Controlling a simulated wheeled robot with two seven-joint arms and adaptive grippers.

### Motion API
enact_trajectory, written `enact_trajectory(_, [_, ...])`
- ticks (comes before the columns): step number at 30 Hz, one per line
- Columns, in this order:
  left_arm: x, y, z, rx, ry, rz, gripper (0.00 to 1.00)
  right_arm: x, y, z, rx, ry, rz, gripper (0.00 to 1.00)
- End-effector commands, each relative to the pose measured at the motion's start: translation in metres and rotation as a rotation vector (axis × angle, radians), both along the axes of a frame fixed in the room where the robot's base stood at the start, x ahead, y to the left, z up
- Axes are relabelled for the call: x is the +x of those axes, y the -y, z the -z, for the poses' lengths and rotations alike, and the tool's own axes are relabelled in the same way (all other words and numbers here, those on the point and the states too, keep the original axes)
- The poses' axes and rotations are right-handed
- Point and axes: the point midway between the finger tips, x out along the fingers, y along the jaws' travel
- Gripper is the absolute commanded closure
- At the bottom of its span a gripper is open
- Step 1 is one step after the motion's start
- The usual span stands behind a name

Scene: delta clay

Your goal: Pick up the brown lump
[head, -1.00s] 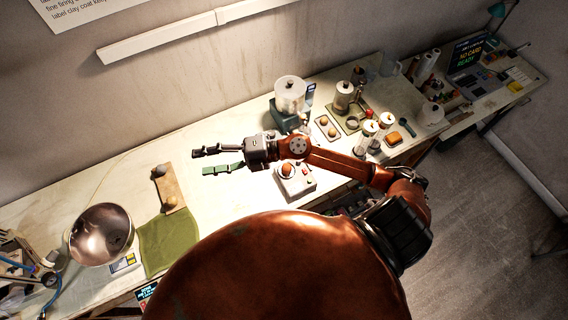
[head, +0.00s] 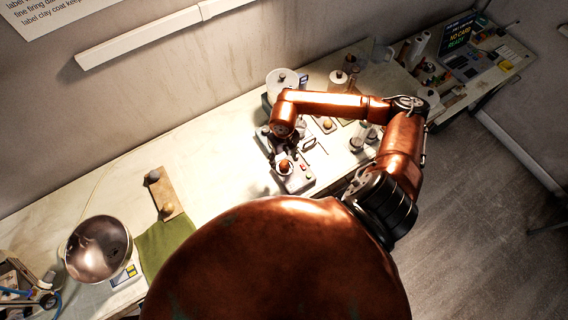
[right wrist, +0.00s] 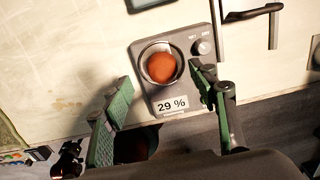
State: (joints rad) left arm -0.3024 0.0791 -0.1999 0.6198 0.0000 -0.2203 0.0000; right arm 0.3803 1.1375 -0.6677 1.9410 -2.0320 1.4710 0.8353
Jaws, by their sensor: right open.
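A reddish-brown lump (head: 285,165) sits in the round cup of a grey moisture meter (head: 298,182) on the bench. In the right wrist view the lump (right wrist: 161,68) lies in the metal cup, and the meter (right wrist: 172,92) reads 29 %. My right gripper (right wrist: 160,76) is open, with its green-padded fingers apart on either side of the cup and the lump between them in that picture. It holds nothing. In the head view my forearm and wrist partly cover the gripper above the meter. My left gripper is not in view.
A wooden board (head: 163,190) with small lumps, a green cloth (head: 165,243) and a metal bowl (head: 98,248) are to the left. Jars and a small tray crowd the bench behind and right of the meter. The bench between the board and meter is mostly clear.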

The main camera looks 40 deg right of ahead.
Motion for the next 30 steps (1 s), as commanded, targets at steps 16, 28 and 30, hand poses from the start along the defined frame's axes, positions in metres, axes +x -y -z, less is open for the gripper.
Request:
enact_trajectory(16, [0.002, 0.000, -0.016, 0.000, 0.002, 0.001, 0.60, -0.002, 0.002, 0.039, 0.002, -0.001, -0.005, 0.46])
enact_trajectory(28, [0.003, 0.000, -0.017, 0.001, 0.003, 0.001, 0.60, -0.001, 0.002, 0.039, 0.002, -0.001, -0.005, 0.73])
enact_trajectory(30, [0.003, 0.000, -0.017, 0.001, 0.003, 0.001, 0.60, -0.001, 0.002, 0.039, 0.002, -0.001, -0.005, 0.78])
